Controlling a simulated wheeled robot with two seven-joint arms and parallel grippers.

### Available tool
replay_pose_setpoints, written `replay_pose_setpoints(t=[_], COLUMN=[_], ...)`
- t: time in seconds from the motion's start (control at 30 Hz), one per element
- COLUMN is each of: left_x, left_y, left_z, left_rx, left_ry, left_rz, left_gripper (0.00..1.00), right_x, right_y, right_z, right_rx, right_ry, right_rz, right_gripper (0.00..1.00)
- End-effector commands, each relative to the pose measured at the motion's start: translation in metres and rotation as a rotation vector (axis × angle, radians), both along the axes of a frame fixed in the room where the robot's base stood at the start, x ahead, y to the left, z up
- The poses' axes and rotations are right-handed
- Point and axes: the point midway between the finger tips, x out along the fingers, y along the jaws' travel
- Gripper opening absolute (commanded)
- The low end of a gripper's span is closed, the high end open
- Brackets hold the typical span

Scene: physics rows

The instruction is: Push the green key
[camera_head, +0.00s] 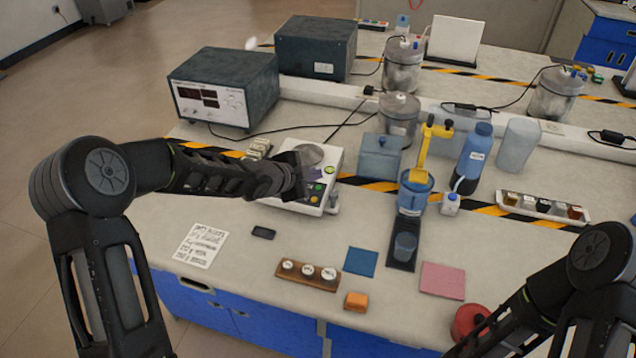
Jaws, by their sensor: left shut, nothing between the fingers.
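A white device (330,158) with a round plate on top and several coloured keys stands left of the middle of the bench. The green key (318,187) shows on its front panel, just right of my left gripper. My left gripper (307,176) is shut and empty, reaching in from the left over the device's keypad. Its dark fingers hide part of the panel, and I cannot tell whether they touch a key. Of my right arm, only links show at the lower right; its gripper is out of the picture.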

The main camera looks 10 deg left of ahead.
Motion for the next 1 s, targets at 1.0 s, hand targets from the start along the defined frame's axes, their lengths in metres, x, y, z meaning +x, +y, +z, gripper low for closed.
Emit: replay_pose_setpoints(t=[1.0], left_x=[-0.007], left_y=[0.000], left_z=[0.033], left_rx=[0.000], left_ry=[0.001], left_rz=[-0.001], left_gripper=[0.00], right_x=[0.000], right_y=[0.000], right_z=[0.027], right_rx=[0.000], right_ry=[0.000], right_rz=[0.000], right_gripper=[0.36])
